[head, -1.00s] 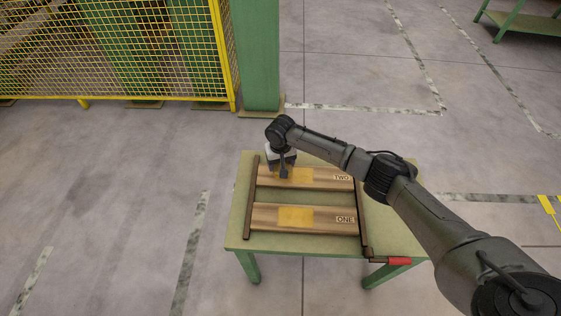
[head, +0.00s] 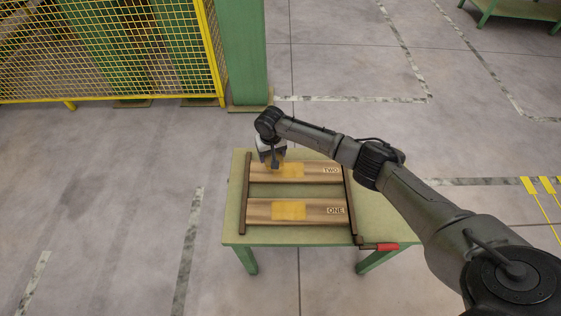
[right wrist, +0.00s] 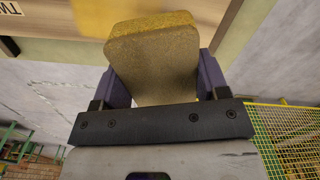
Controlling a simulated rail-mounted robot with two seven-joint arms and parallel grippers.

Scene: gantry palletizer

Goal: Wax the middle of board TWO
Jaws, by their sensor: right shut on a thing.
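Board TWO (head: 318,172) is a wooden plank at the back of a frame, with a yellow patch (head: 293,169) at its middle. It also shows at the top of the right wrist view (right wrist: 65,24). Board ONE (head: 262,211) lies nearer, with a similar yellow patch (head: 288,210). My right gripper (head: 274,163) is above the left part of board TWO's patch. It is shut on a yellow-brown block (right wrist: 155,62), seen between its purple fingers in the right wrist view. I cannot tell whether the block touches the board. My left gripper is not in view.
The boards lie between two dark rails (head: 246,200) on a green table (head: 290,239). A red handle (head: 387,247) sticks out at the table's front right. A green pillar (head: 245,55) and yellow mesh fence (head: 110,50) stand behind. Floor left of the table is clear.

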